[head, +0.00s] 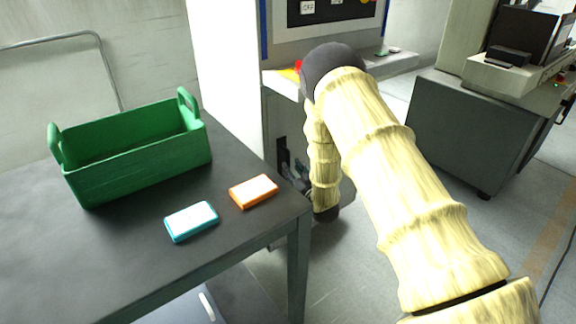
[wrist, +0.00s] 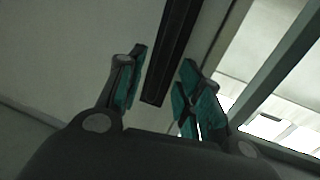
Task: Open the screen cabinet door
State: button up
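The screen cabinet (head: 283,121) stands behind my arm in the head view, with a dark screen panel (head: 330,10) at its top. My arm hides much of its front. In the wrist view my gripper (wrist: 162,64) is open, its two teal-padded fingers apart. A long dark bar (wrist: 172,50), which looks like a handle, runs up a pale panel (wrist: 75,50) beyond and between the fingertips. I cannot tell whether the fingers touch it. In the head view my gripper is mostly hidden low by the cabinet front. The door looks shut, though the view is partial.
A dark table (head: 130,255) at left holds a green crate (head: 140,170), a teal-edged box (head: 191,221) and an orange-edged box (head: 253,191). Its right corner is close to my arm. A grey machine (head: 465,135) stands at right. Open floor (head: 365,285) lies between.

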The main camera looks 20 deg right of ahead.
aim_at(289, 165)
jog(key=shift+w+a, duration=0.2)
jog(key=shift+w, duration=0.8)
jog(key=shift+w+a, duration=0.15)
jog(key=shift+w, duration=0.85)
grip_shut()
